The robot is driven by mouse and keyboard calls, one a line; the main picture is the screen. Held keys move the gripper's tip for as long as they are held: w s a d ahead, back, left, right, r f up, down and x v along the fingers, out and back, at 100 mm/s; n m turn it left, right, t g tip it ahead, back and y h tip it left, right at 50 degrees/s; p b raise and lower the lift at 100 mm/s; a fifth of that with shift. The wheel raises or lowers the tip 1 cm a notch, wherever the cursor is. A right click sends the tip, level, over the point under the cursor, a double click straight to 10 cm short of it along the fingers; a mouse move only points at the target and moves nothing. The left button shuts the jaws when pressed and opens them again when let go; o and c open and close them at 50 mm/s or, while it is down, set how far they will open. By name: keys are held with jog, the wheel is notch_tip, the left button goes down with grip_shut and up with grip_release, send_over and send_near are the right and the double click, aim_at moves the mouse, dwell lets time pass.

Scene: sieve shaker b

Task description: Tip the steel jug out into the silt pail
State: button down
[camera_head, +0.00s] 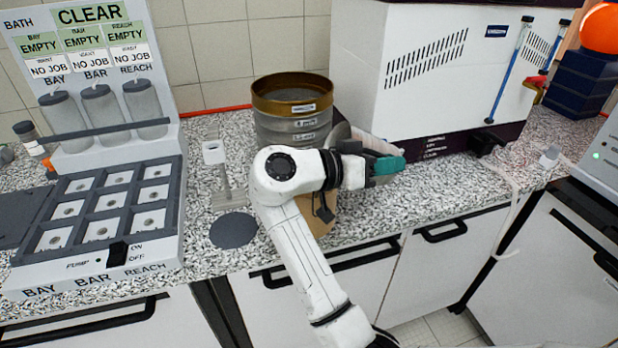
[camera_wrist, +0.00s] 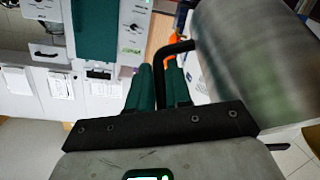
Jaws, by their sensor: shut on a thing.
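The steel jug (camera_wrist: 262,62) fills the right of the wrist view as a large brushed-metal cylinder lying across the picture. Its black handle (camera_wrist: 172,47) runs between the green fingers of my gripper (camera_wrist: 160,88), which is shut on it. In the head view my gripper (camera_head: 388,166) is over the front of the counter, right of the sieve stack. I cannot make out the jug's contents. I cannot identify the silt pail in either view.
A brass-rimmed sieve stack (camera_head: 291,117) stands close behind my arm. A white machine (camera_head: 400,75) is behind my gripper. A sample rack (camera_head: 100,205) takes up the left, with a small stand (camera_head: 217,160) beside it.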

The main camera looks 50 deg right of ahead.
jog(key=shift+w+a+r+g+h+p, duration=0.25)
jog(key=shift+r+g+h, duration=0.1)
jog(key=shift+r+h, duration=0.15)
jog(key=shift+w+a+r+g+h+p, duration=0.2)
jog(key=shift+r+g+h, duration=0.15)
jog(key=shift+r+h, duration=0.15)
dwell(2.4)
jog(key=shift+w+a+f+n+g+h+b, duration=0.15)
jog(key=shift+w+a+h+b, duration=0.25)
jog(key=shift+a, duration=0.1)
jog(key=shift+w+a+f+n+g+h+b, duration=0.1)
jog(key=shift+w+a+n+g+h+b, duration=0.05)
jog(key=shift+w+a+h+b, duration=0.25)
dwell(1.4)
jog(key=shift+w+a+r+n+g+h, duration=0.3)
jog(key=shift+w+a+r+g+h, duration=0.3)
jog(key=shift+h, duration=0.3)
dwell(1.4)
